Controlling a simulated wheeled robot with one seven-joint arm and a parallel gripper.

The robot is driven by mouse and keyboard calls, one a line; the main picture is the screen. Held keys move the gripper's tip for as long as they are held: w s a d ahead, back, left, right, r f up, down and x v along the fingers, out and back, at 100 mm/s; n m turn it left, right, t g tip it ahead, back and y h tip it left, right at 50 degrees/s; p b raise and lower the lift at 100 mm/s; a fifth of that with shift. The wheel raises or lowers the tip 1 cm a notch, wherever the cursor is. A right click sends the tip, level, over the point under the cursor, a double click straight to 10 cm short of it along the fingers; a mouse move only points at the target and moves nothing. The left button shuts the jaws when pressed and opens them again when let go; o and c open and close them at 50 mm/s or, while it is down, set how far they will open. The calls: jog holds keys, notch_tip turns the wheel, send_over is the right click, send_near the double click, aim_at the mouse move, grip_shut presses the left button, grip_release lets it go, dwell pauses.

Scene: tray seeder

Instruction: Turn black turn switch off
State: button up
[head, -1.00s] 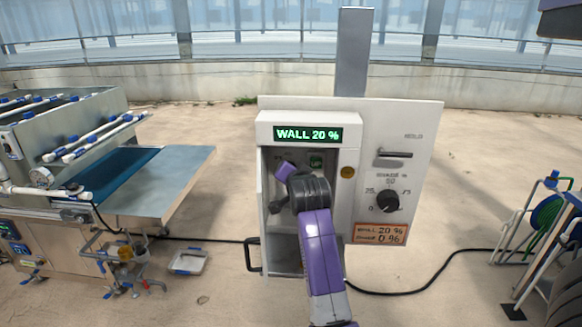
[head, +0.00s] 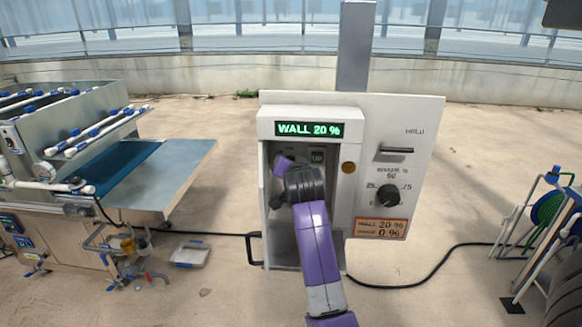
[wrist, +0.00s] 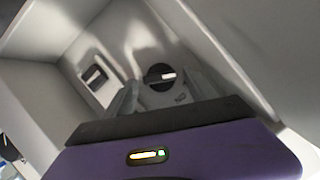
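A round black turn switch (wrist: 158,74) with a pale bar shows inside the recess of the control box in the wrist view. The bar lies nearly level in that picture. My gripper (wrist: 159,88) is inside the recess, with its grey fingers apart and the switch showing between and beyond their tips. I cannot tell whether the fingers touch it. In the head view my purple arm and dark wrist hide the switch and the fingertips.
The white control box (head: 266,125) has a green display (head: 309,129) reading WALL 20 %. A black dial (head: 387,196) and a slotted lever (head: 396,150) are on the panel at right. Recess walls enclose my gripper closely. A seeder table (head: 180,165) stands at left, a hose reel (head: 546,208) at right.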

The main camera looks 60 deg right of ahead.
jog(key=shift+a, duration=0.1)
jog(key=b+v, duration=0.2)
jog(key=v, duration=0.5)
jog(key=shift+s+a, duration=0.2)
jog(key=shift+r, duration=0.1)
dwell(0.6)
